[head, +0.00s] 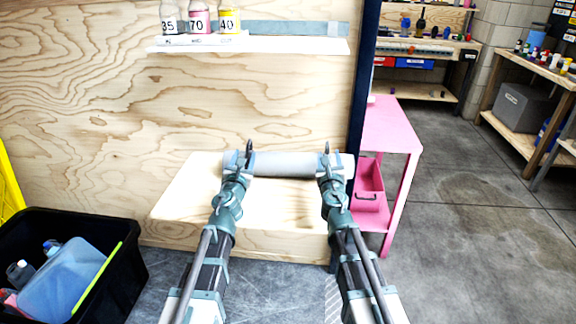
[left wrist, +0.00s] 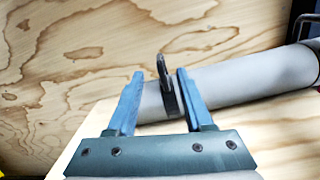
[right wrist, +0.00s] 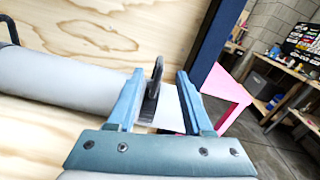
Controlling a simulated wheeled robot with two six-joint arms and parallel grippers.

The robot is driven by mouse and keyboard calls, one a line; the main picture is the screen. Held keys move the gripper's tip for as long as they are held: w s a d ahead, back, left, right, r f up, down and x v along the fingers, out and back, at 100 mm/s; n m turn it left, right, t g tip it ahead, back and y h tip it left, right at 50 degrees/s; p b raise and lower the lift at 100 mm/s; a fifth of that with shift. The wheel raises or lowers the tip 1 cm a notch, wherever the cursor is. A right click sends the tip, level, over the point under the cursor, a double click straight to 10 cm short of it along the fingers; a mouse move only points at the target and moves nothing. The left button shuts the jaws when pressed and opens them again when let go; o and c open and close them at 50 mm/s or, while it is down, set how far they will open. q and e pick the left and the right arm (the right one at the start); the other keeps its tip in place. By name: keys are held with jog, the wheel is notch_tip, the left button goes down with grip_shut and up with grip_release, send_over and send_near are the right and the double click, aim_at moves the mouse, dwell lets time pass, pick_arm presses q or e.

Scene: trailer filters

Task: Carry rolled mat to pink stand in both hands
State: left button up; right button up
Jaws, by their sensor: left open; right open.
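The rolled mat (head: 285,164) is a grey cylinder lying across a pale wooden shelf (head: 180,197) against the plywood wall. A dark upright handle stands near each end of it. My left gripper (head: 240,160) is open at the left handle (left wrist: 167,85), whose top shows between its fingers in the left wrist view. My right gripper (head: 329,162) is open at the right handle (right wrist: 154,80), which stands between its fingers, closer to the left one. The pink stand (head: 392,135) is to the right, beyond the dark blue post, with a pink bin on its lower level.
A dark blue post (head: 363,80) ends the wall between mat and stand. A white ledge (head: 270,47) with several bottles is above. A black crate (head: 125,270) of containers stands at lower left. Workbenches line the back right; the floor at right is open.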

aim_at(247, 148)
pick_arm(q)
jog(key=w, duration=0.7)
jog(key=shift+w+d, duration=0.3)
pick_arm(e)
jog(key=w, duration=0.7)
jog(key=shift+w+d, duration=0.3)
pick_arm(q)
grip_shut()
pick_arm(e)
grip_shut()
